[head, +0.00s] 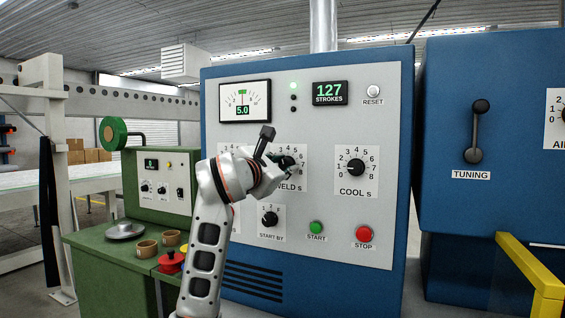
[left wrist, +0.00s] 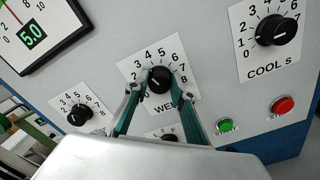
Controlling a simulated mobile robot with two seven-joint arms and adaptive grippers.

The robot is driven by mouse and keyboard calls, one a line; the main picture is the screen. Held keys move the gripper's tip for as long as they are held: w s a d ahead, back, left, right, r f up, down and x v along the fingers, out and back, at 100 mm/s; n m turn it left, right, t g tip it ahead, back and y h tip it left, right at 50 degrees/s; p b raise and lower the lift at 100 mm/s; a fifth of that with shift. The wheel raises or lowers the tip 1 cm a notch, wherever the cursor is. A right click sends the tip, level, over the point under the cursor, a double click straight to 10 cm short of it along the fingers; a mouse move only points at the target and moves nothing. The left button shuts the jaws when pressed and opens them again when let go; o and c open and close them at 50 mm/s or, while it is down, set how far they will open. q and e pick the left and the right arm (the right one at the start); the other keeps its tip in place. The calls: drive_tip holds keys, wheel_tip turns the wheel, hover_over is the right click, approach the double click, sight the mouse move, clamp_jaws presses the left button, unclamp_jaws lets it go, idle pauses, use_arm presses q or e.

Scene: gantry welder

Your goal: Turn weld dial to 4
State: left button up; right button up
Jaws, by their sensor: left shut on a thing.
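The weld dial is a black knob on a white plate with a scale up to 8, on the grey panel of the blue cabinet. In the left wrist view the weld knob (left wrist: 160,77) sits between the two fingers of my left gripper (left wrist: 160,88), which is shut on it. The knob's pointer is too unclear to read with certainty. In the head view my left gripper (head: 286,163) reaches the weld plate (head: 298,153) and hides most of the knob and part of the scale. My right gripper is not in view.
The cool dial (head: 355,167) is right of the weld dial. Below are the start-by dial (head: 270,219), the green start button (head: 316,228) and the red stop button (head: 364,234). A gauge (head: 245,101) reads 5.0. A yellow rail (head: 530,265) stands at lower right.

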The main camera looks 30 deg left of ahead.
use_arm(q)
drive_tip(key=shift+m+p, duration=0.7)
drive_tip(key=shift+m, duration=1.1)
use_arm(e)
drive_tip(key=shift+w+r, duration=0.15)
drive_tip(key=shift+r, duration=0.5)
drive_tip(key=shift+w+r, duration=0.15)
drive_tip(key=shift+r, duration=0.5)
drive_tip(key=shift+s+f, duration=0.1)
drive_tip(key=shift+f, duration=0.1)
use_arm(q)
drive_tip(key=o, duration=1.1)
drive_tip(key=shift+d, duration=0.1)
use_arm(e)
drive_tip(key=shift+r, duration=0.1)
use_arm(q)
drive_tip(key=s, duration=1.2)
drive_tip(key=shift+d, duration=0.3)
